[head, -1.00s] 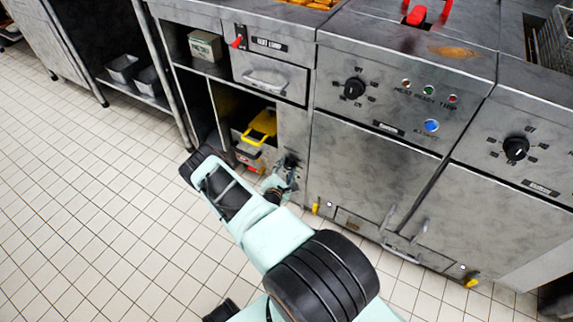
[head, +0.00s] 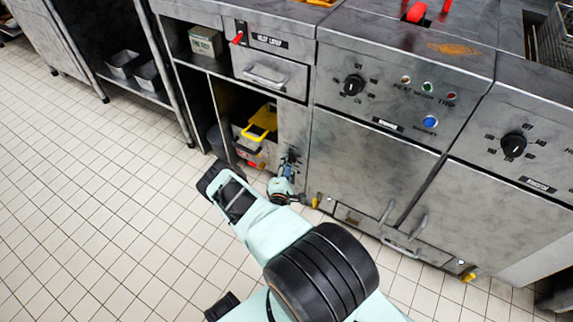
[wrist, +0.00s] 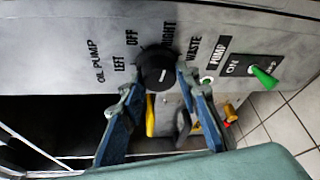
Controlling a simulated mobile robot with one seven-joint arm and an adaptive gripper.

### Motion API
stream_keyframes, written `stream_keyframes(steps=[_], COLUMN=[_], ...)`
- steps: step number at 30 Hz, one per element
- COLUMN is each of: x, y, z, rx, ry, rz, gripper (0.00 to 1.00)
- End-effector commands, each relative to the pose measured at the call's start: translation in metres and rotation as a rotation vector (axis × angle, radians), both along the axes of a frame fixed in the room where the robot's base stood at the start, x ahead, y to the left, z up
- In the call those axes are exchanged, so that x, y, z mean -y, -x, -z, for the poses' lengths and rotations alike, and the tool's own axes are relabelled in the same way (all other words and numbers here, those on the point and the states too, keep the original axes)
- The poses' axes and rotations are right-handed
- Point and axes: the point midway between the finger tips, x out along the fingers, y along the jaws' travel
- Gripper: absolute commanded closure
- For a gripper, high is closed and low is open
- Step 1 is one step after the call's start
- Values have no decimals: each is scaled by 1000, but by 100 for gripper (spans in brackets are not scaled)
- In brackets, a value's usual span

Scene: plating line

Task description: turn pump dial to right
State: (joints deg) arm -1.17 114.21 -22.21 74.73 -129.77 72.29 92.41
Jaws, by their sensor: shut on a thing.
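The pump dial (wrist: 158,66) is a round black knob on a grey steel panel in the wrist view. Labels around it read LEFT, OFF, RIGHT and WASTE, with OIL PUMP at the left. My gripper (wrist: 156,82) has its two blue fingers on either side of the knob and is shut on it. A small pale mark shows on the knob, but I cannot tell which label it points at. In the head view my gripper (head: 289,167) is at the narrow panel beside the open cabinet bay, and it hides the dial there.
A green toggle switch (wrist: 263,77) marked PUMP and ON sits right of the dial. A yellow-handled container (head: 262,122) stands in the open bay at left. Fryer fronts with black knobs (head: 353,85) stand at right. The tiled floor at left is clear.

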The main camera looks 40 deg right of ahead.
Motion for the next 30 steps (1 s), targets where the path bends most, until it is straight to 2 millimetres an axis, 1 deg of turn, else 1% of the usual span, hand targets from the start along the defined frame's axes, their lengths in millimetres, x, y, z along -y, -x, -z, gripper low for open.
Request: stream_keyframes(steps=[1, 10, 11, 15, 25, 28, 30], x=[7, 7, 7, 7, 4, 4, 4], y=[-2, -2, -2, -2, -1, -1, -2], z=[-4, -4, -4, -4, -4, -10, -18], rx=[8, 10, 9, 8, 4, 4, 5], ry=[4, 3, 3, 5, 4, 5, 4], rz=[7, 9, 10, 9, 5, 3, 3], gripper=[94, 94, 69, 54, 53, 53, 53])
